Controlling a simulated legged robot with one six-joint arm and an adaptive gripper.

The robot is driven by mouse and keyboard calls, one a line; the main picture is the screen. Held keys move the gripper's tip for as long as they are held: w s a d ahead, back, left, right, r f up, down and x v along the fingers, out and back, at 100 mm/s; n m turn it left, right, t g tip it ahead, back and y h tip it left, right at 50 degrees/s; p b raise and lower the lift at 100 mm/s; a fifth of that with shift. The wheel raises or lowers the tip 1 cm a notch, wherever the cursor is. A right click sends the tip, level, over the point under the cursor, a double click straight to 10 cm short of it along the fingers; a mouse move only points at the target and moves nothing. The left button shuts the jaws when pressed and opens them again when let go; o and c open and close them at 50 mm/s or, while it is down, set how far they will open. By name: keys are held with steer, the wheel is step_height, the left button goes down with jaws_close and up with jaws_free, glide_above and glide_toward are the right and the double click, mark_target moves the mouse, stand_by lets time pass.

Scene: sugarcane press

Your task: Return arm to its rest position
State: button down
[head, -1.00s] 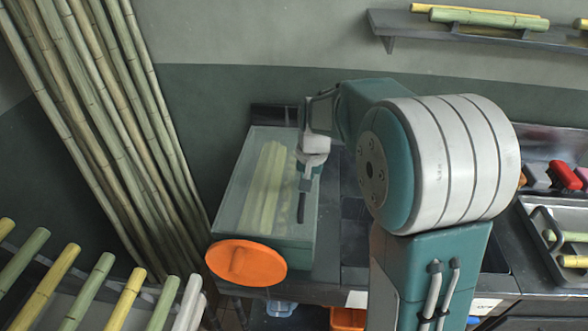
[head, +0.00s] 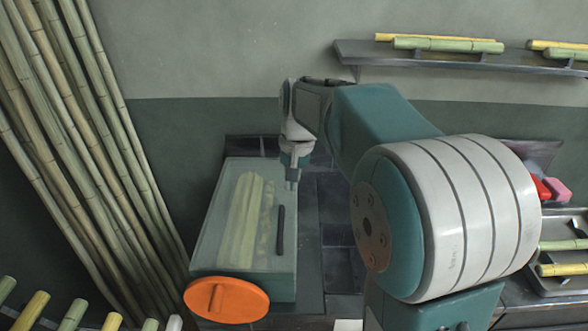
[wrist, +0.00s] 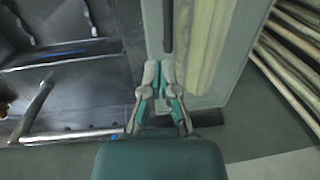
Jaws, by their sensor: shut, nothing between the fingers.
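My gripper (head: 292,182) is shut and empty, pointing down over the back right corner of a pale green box with a see-through lid (head: 215,230). In the wrist view its fingertips (wrist: 160,68) meet near the box's edge, close to one end of a dark bar handle (wrist: 167,25), with nothing between them. In the head view the handle (head: 280,230) lies along the lid's right side, apart from the gripper. Pale cane pieces (head: 245,220) show through the lid. A round orange knob (head: 227,300) is on the box's front. My arm is bent, reaching out from the right.
Tall cane stalks (head: 95,150) lean against the wall at left. A shelf with cane pieces (head: 440,60) is on the back wall. A metal tray with cane (head: 560,285) and red items (head: 545,188) are at right. Short cane ends line the lower left.

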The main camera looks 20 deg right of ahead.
steer(key=shift+s+d+r, duration=0.1)
steer(key=shift+d+r, duration=0.05)
steer(key=shift+r, duration=0.7)
steer(key=shift+s+d+r, duration=0.1)
steer(key=shift+r, duration=0.75)
steer(key=s+a+f+n+t, duration=0.1)
steer(key=s+a+n+t, duration=0.1)
steer(key=s, duration=0.9)
steer(key=s+a+f+n+t+h, duration=0.1)
steer(key=s+a+f+n+t, duration=0.1)
steer(key=s, duration=0.8)
steer(key=shift+s+a+t, duration=0.35)
steer(key=shift+a+t, duration=0.15)
steer(key=shift+a, duration=0.25)
